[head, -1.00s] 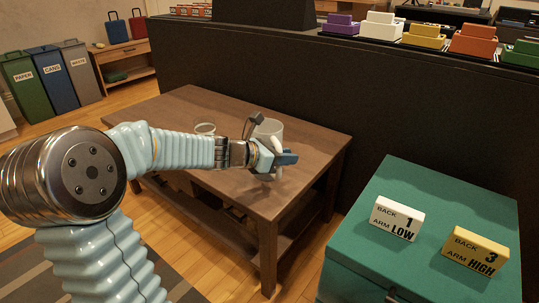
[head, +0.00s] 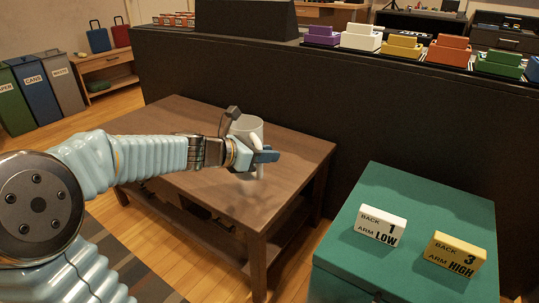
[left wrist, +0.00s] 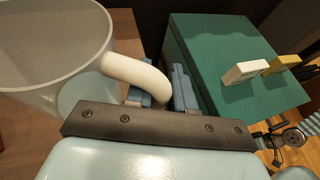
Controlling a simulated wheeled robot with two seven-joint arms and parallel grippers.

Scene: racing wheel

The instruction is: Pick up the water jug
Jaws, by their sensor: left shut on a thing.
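The water jug (head: 247,125) is a pale, translucent vessel with a thick white handle, over the brown table in the head view. In the left wrist view the jug (left wrist: 55,50) fills the upper left and looks empty. Its curved handle (left wrist: 138,74) runs down between the fingers of my left gripper (left wrist: 160,98). My left gripper (head: 262,157) is shut on this handle. The jug is about upright and appears slightly raised off the table. Its base is partly hidden by the gripper in the head view.
The brown table (head: 185,110) has free room around the jug. A dark partition (head: 400,115) stands close behind it. A teal cabinet (head: 420,200) with a white block (head: 381,225) and a yellow block (head: 455,255) stands at right. Bins (head: 40,85) stand far left.

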